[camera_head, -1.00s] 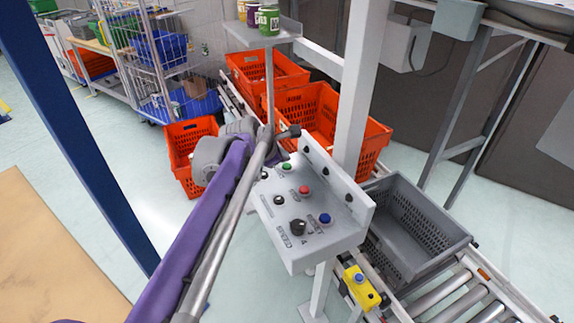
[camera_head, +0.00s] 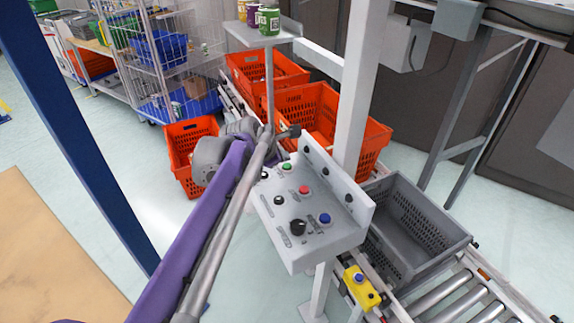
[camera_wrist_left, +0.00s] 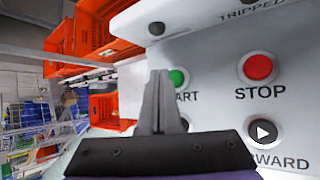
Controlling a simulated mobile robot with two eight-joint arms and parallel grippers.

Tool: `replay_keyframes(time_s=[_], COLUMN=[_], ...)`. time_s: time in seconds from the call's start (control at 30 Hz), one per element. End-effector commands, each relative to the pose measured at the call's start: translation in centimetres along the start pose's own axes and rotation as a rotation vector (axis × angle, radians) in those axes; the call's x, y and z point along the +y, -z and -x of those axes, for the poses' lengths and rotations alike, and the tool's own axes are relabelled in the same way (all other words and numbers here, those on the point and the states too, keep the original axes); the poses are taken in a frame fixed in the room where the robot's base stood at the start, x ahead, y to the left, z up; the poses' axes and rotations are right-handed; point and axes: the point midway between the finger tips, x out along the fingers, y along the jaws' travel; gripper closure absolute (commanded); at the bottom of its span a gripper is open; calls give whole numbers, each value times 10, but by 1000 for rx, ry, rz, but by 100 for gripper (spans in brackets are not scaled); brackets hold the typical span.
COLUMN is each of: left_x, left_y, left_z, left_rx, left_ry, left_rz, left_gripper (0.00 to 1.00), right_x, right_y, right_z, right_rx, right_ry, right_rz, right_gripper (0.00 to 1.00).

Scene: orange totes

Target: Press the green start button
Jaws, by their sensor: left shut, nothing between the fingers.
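The green start button (camera_head: 287,166) sits at the far end of the grey control panel (camera_head: 300,258). In the left wrist view the green button (camera_wrist_left: 179,78) shows just right of the fingertips, its left part behind them. The letters "ART" show below it. My left gripper (camera_wrist_left: 158,74) is shut and empty, its fingers pointing at the panel beside the button. I cannot tell whether the tips touch the panel. In the head view my left arm hides most of the gripper. My right gripper is not in view.
A red stop button (camera_head: 304,189), a blue button (camera_head: 325,218) and a black speed knob (camera_head: 298,227) share the panel. The panel has a raised back plate (camera_head: 338,184). Orange totes (camera_head: 375,140) and a grey tote (camera_head: 445,236) stand behind it. A white post (camera_head: 360,90) rises close by.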

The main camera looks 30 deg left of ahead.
Motion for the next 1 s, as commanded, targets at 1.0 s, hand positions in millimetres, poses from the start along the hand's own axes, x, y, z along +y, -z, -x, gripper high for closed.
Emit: replay_keyframes(time_s=[1.0], left_x=[-6], left_y=[6], left_z=[-8], left_rx=[0], left_ry=[0], left_rz=[0], left_gripper=[100], right_x=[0], right_y=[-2], right_z=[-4], right_rx=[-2], right_ry=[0], right_rz=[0], right_gripper=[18])
